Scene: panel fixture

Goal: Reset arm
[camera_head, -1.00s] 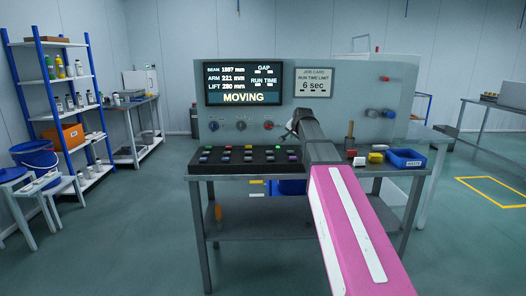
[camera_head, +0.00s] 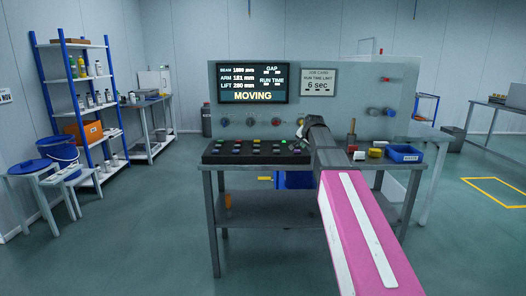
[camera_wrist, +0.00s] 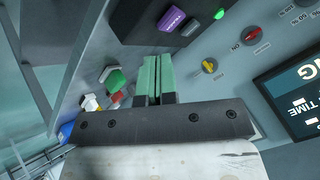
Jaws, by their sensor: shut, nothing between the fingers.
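My gripper shows in the wrist view (camera_wrist: 152,78) with its two green fingers pressed together and nothing between them. In the head view my gripper (camera_head: 301,132) is small and partly hidden by my own arm, near the right end of the black button box (camera_head: 215,158). The screen (camera_head: 252,83) reads MOVING, with ARM at about 181 mm and LIFT at 280 mm.
The panel (camera_head: 345,115) carries several knobs and a job card (camera_head: 320,82) reading 6 sec. A blue bin (camera_head: 404,153) and loose coloured blocks (camera_head: 376,153) lie on the bench's right side. A shelf (camera_head: 85,90) stands at the left. The floor between is clear.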

